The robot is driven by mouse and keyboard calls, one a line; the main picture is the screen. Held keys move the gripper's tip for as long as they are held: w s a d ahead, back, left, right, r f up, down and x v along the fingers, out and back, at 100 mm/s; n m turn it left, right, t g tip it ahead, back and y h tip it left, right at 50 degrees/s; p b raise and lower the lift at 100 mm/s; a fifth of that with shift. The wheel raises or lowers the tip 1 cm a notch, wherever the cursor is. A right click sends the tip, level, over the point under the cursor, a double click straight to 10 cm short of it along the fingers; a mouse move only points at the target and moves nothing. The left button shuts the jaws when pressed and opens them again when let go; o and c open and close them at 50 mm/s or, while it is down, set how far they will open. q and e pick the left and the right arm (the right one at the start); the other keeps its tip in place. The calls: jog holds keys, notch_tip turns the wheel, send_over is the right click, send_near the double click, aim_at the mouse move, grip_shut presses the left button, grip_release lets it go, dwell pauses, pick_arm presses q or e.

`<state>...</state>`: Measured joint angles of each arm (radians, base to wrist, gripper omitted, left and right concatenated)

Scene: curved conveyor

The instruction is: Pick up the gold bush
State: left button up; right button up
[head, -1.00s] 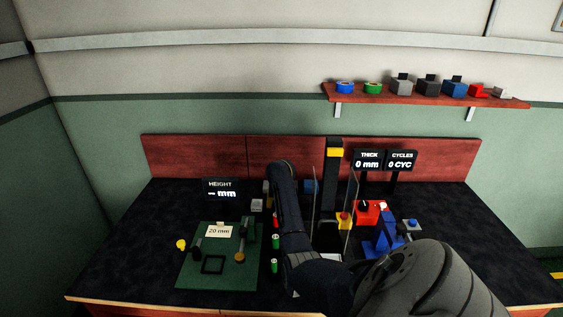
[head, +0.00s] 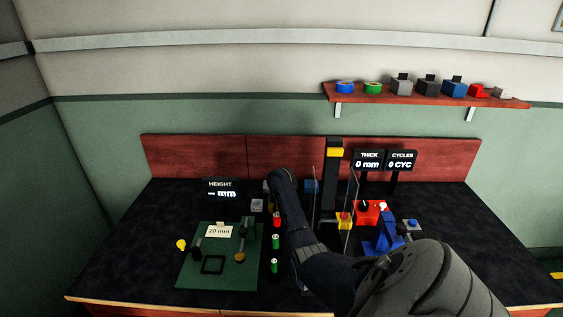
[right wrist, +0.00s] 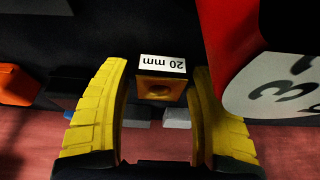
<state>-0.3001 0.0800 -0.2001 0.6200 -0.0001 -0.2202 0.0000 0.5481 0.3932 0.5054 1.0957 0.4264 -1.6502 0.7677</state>
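In the right wrist view, a gold block (right wrist: 158,91) with a dark round hole, which looks like the gold bush, sits under an upside-down "20 mm" label (right wrist: 162,65). My right gripper (right wrist: 158,72) is open, with its yellow fingers on either side of the block and a gap visible on both sides. In the head view my right arm covers most of that area, and only a small gold-brown patch (head: 266,187) shows beside it. My left gripper is not in view.
A red object with a white numbered face (right wrist: 275,80) is close by on the right in the wrist view. In the head view, several red and green cylinders (head: 275,241) stand beside a green mat (head: 222,276). A red machine (head: 370,212) stands to the right.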

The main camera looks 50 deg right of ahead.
jog(key=c, duration=1.1)
jog(key=shift+c, duration=0.2)
